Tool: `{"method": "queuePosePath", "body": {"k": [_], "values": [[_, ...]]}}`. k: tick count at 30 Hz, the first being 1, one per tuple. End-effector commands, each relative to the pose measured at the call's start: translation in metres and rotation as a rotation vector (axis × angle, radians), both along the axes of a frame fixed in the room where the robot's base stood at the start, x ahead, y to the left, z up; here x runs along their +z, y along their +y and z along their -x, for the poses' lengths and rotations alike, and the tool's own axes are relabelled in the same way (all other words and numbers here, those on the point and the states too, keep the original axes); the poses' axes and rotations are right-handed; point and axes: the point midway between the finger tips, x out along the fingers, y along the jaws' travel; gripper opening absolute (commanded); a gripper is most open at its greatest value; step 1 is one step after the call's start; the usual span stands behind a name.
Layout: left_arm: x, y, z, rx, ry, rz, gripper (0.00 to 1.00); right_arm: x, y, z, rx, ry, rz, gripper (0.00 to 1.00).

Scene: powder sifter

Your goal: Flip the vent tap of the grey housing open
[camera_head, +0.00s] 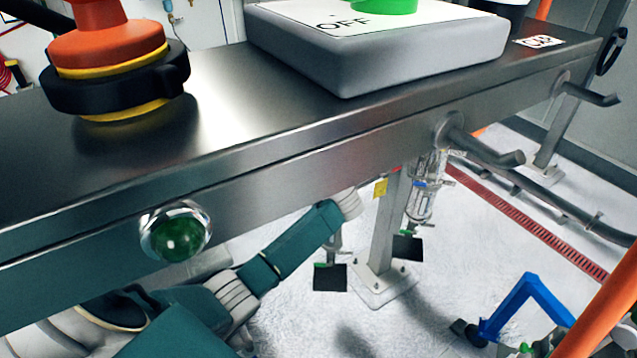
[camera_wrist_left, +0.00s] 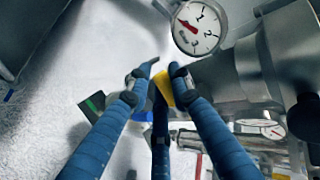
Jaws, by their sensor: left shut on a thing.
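In the left wrist view my left gripper (camera_wrist_left: 160,82) has its blue fingers closed around a small yellow piece (camera_wrist_left: 164,88), which looks like the lever of the vent tap. The fingers hide most of it, so its angle is hard to tell. The grey housing (camera_wrist_left: 222,78) is close on the right of the fingers, with a round dial gauge (camera_wrist_left: 197,27) above them. In the head view my left arm reaches under the bench, and its fingers are hidden behind the bench edge. My right gripper is in neither view.
The steel bench (camera_head: 230,115) crosses above my left arm, with a green lamp (camera_head: 178,234) and a hook (camera_head: 485,150) on its front. A bench leg (camera_head: 381,235) and black plates (camera_head: 330,278) stand beyond the arm. A blue bracket (camera_head: 522,300) and orange pole (camera_head: 605,300) are at right.

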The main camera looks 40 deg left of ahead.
Motion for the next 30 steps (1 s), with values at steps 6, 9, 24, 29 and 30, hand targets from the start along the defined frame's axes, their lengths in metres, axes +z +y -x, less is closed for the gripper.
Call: {"method": "queuePosePath", "body": {"k": [6, 9, 24, 29, 30], "values": [[0.001, 0.0, -0.001, 0.002, -0.011, 0.011, 0.0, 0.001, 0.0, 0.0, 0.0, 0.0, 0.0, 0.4], [0.001, 0.0, -0.001, 0.002, -0.01, 0.01, 0.0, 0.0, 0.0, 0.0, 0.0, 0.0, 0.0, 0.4], [0.0, -0.001, 0.0, 0.0, -0.006, 0.009, 0.39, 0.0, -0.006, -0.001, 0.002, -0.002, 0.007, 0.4], [0.006, -0.009, 0.006, -0.001, -0.007, 0.008, 0.39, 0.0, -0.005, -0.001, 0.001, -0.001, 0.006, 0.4], [0.01, -0.013, 0.01, -0.001, -0.007, 0.009, 0.39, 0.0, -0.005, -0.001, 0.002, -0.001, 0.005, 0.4]]}}
